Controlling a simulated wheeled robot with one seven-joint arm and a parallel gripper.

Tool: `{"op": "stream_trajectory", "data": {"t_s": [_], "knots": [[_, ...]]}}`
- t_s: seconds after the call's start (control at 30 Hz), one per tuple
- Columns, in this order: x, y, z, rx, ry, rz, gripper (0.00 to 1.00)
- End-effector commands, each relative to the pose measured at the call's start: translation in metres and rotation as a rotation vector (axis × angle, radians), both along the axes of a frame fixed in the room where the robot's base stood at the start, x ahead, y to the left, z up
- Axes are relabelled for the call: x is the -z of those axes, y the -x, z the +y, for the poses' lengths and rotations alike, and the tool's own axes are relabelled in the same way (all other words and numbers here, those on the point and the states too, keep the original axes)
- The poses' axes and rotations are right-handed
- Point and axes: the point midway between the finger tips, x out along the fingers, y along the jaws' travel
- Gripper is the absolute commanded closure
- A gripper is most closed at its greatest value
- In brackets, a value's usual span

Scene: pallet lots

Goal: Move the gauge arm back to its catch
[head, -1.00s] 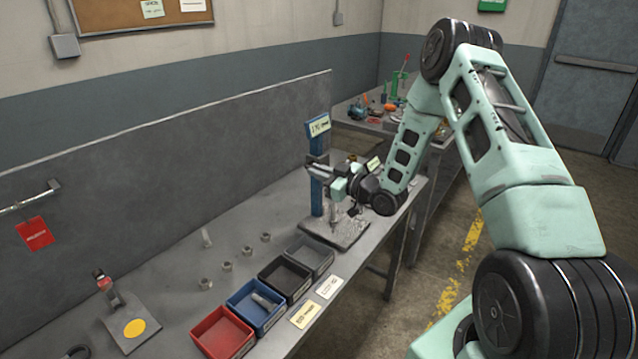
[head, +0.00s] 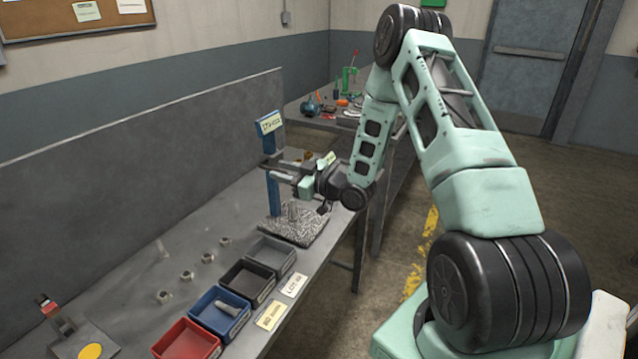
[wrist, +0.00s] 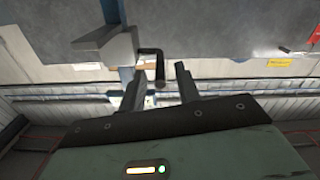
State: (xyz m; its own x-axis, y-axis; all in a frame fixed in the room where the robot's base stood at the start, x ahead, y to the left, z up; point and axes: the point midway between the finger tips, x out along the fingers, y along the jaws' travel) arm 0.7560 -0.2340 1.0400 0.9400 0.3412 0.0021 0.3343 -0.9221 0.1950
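The gauge stand has a blue post (head: 272,192) with a label on top and a speckled grey base plate (head: 305,232). It is at the far end of the bench. My gripper (head: 282,173) is level beside the upper post. In the wrist view a grey block, seemingly part of the gauge arm (wrist: 100,43), sits by the blue post. A black bent handle (wrist: 150,53) hangs from it. Its end lies between the two spread fingertips of my gripper (wrist: 158,72), with gaps on both sides. The catch cannot be made out.
Red (head: 187,342), blue (head: 219,314), black (head: 247,281) and grey (head: 270,255) bins line the bench front, with tags beside them. Several nuts (head: 187,276) stand behind them. A grey back panel (head: 150,165) runs along the bench. A second cluttered bench is beyond.

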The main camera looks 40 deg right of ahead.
Motion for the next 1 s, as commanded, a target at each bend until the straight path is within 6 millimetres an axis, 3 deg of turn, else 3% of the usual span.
{"op": "stream_trajectory", "data": {"t_s": [0.2, 0.5, 0.7, 1.0], "knots": [[0.004, 0.05, -0.02, 0.004, 0.0, 0.001, 0.67], [0.002, 0.109, -0.04, 0.004, 0.001, -0.001, 0.67], [0.001, 0.128, -0.047, 0.001, 0.001, -0.003, 0.67], [0.0, 0.132, -0.048, 0.0, 0.001, -0.003, 0.67]]}}
